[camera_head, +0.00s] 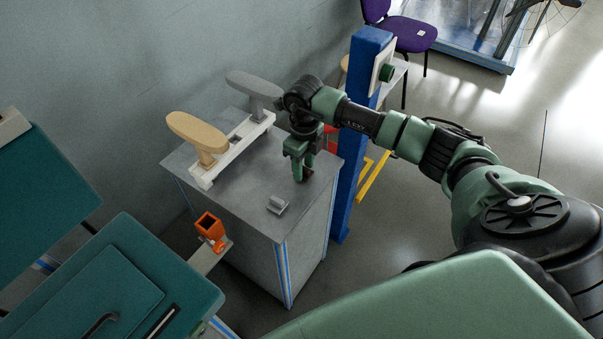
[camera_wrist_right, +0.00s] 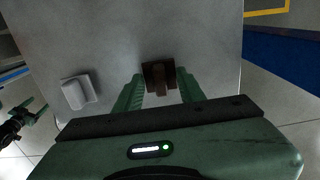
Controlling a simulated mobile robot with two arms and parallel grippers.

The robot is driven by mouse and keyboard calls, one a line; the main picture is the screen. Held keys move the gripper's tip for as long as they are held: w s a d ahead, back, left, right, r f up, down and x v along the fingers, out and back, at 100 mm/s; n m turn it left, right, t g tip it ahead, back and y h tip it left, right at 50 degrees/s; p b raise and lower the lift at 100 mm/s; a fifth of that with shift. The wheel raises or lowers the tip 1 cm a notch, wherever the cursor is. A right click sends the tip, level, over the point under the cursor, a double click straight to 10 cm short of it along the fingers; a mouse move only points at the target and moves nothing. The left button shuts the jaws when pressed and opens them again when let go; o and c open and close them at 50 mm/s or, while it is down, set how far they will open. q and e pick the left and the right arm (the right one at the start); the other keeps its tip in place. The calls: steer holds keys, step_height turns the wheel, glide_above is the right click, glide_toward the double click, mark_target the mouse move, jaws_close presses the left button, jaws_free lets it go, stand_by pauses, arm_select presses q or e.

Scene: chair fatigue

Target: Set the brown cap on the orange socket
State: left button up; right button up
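The brown cap (camera_wrist_right: 158,72) lies on the grey top of the cabinet (camera_head: 235,185), near its right edge. In the head view it is mostly hidden by my right gripper (camera_head: 303,177). In the right wrist view the green fingers of this gripper (camera_wrist_right: 160,88) stand apart on either side of the cap; I cannot tell whether they touch it. The orange socket (camera_head: 209,225) is an open square tube on a small bracket beside the front left of the cabinet. My left gripper (camera_wrist_right: 36,108) shows small at the left edge of the right wrist view, its fingers apart and empty.
A small grey block (camera_head: 278,205) lies on the cabinet near its front edge. A white rail with tan (camera_head: 197,131) and grey pads (camera_head: 254,84) stands along the back. A blue post (camera_head: 355,140) rises close to the right gripper. Teal panels (camera_head: 110,285) fill the lower left.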

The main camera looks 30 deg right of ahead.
mark_target(304, 168)
steer(key=shift+s+f, duration=0.15)
steer(key=shift+f, duration=0.05)
steer(key=c, duration=0.7)
steer(key=shift+o, duration=0.2)
steer(key=shift+r, duration=0.15)
steer(key=shift+r+p, duration=0.8)
steer(key=shift+r, duration=0.3)
steer(key=shift+r, duration=0.15)
steer(key=shift+r+p, duration=1.35)
steer(key=shift+r, duration=0.55)
